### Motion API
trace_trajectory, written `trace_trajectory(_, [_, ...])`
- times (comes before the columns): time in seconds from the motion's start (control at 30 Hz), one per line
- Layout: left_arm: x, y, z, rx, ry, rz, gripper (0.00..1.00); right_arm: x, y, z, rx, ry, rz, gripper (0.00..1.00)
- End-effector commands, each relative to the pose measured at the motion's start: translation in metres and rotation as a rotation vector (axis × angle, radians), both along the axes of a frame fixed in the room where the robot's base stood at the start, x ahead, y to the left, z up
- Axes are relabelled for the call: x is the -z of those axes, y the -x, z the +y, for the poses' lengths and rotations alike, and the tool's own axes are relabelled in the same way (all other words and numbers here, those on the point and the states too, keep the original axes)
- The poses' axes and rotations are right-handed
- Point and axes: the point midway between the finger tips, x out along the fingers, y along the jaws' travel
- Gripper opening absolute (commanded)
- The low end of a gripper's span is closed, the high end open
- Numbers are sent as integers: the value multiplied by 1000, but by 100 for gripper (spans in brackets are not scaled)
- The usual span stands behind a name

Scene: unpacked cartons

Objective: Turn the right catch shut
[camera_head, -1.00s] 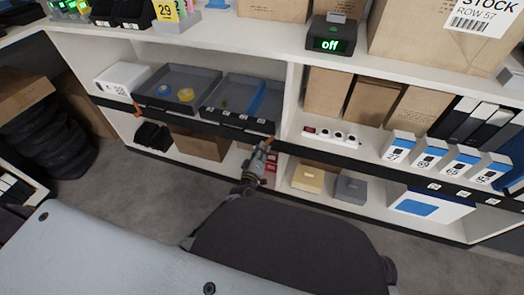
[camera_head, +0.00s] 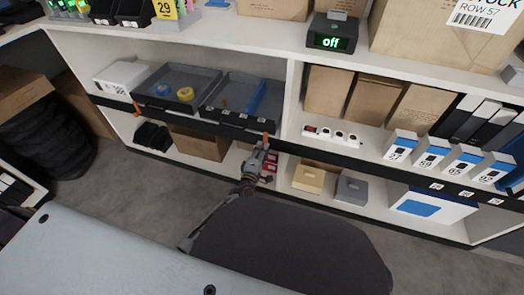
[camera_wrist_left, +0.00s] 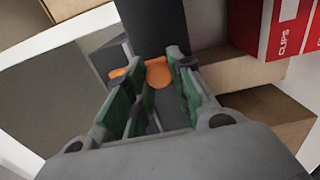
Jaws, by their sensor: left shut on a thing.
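The right catch (camera_head: 265,138) is a small orange tab on the dark front rail, below the right end of the grey trays. It stands upright in the head view. My left gripper (camera_head: 262,148) reaches up to it from below and is shut on it. In the left wrist view the orange catch (camera_wrist_left: 157,73) shows between the green-padded fingers of my left gripper (camera_wrist_left: 152,66), which hide part of it. The left catch (camera_head: 137,108), also orange, is on the same rail farther left. My right gripper is not in view.
Two grey trays (camera_head: 152,101) with rings and a blue strip sit behind the dark rail (camera_head: 190,123). Red boxes (camera_wrist_left: 283,28) stand close to the right of my left gripper. A shelf upright (camera_head: 291,88) and cartons are nearby. The floor in front is clear.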

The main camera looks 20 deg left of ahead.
Motion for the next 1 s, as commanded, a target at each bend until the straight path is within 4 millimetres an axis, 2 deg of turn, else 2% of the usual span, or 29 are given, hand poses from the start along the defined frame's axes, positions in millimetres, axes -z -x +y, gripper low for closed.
trace_trajectory(0.3, [1, 0, 1, -1, 2, 2, 0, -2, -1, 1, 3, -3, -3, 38])
trace_trajectory(0.33, [1, 0, 1, -1, 2, 2, 24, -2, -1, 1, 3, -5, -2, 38])
trace_trajectory(0.5, [1, 0, 1, -1, 1, 1, 45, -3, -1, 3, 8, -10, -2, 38])
trace_trajectory(1.0, [1, 4, 0, 0, 1, 2, 45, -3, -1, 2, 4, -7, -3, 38])
